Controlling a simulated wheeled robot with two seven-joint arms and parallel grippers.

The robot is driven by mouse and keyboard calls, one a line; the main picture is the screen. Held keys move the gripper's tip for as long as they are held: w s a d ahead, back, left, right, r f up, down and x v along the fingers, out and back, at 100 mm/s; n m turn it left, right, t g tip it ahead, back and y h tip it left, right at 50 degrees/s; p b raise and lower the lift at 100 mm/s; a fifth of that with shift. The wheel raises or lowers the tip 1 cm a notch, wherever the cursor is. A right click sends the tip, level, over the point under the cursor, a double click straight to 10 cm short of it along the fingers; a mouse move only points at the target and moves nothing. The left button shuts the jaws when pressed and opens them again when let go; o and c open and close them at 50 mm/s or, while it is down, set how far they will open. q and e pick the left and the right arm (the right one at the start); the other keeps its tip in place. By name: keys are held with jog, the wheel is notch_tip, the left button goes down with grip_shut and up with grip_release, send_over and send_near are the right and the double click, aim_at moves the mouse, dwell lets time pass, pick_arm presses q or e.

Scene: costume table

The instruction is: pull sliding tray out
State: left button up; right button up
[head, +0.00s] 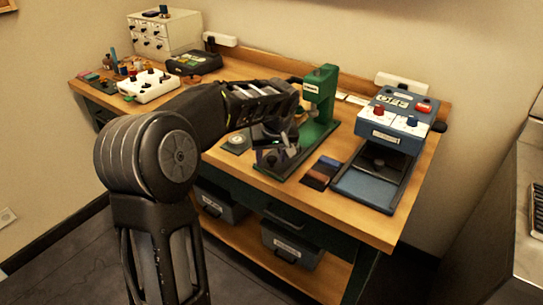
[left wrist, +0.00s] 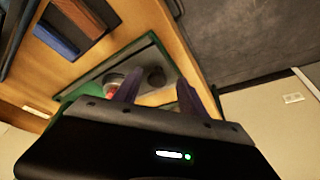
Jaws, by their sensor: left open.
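The blue-and-white machine (head: 394,127) stands at the right end of the table. My right gripper is in neither view.
Blue and brown blocks (head: 322,172) lie between the press and the machine. A white box with knobs (head: 149,86), a dark device (head: 194,63) and a drawer cabinet (head: 165,33) stand at the left. Grey bins (head: 291,246) sit on the shelf below.

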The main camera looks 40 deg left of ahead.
pick_arm(q)
jog(key=v, duration=0.8)
jog(key=shift+f, duration=0.15)
dwell(0.5)
